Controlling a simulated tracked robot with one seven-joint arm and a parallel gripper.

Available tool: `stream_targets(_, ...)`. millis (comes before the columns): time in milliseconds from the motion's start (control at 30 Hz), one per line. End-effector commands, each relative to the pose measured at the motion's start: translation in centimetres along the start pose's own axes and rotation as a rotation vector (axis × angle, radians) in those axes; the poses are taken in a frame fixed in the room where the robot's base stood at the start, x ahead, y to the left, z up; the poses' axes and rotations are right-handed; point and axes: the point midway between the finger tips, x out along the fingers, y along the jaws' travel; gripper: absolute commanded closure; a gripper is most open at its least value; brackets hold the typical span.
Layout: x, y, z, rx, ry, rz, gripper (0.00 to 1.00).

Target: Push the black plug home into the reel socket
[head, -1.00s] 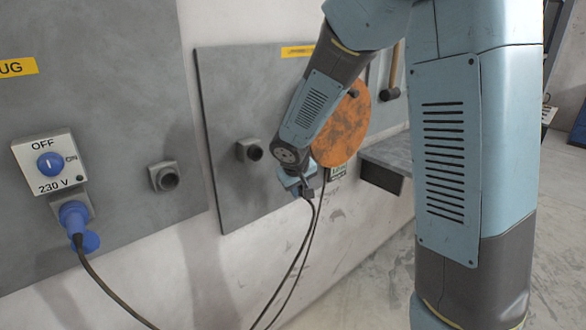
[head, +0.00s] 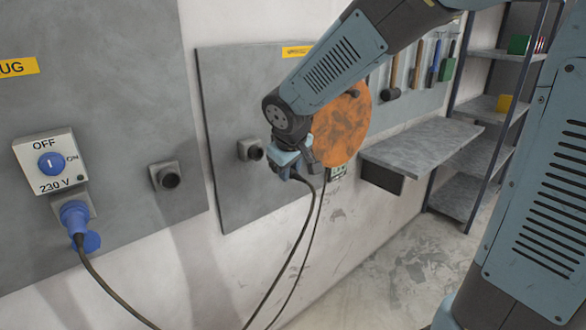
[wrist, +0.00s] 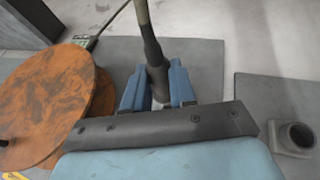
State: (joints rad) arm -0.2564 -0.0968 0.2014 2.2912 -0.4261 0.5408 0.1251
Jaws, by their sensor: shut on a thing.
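The black plug (wrist: 154,66) sits between the two blue fingers of my gripper (wrist: 157,88) in the wrist view, with its cable running up and away. In the head view my gripper (head: 290,165) is shut on it, just right of a round dark socket (head: 251,150) on the grey panel beside the orange reel (head: 343,128). The plug's front end is mostly hidden by my gripper, so I cannot tell whether it touches a socket. The reel also shows at left in the wrist view (wrist: 50,95).
A second socket (head: 165,176) is on the left panel, near a blue plug (head: 75,218) under a 230 V switch box (head: 45,160). A grey shelf (head: 420,150) juts out right of the reel. Cables hang below my gripper. The floor at lower right is open.

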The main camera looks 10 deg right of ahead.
Motion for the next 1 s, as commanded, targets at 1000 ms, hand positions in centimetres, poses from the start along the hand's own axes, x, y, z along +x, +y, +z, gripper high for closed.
stream_targets(1000,2.1,0.0,-5.1,0.0,0.005,0.001,1.0)
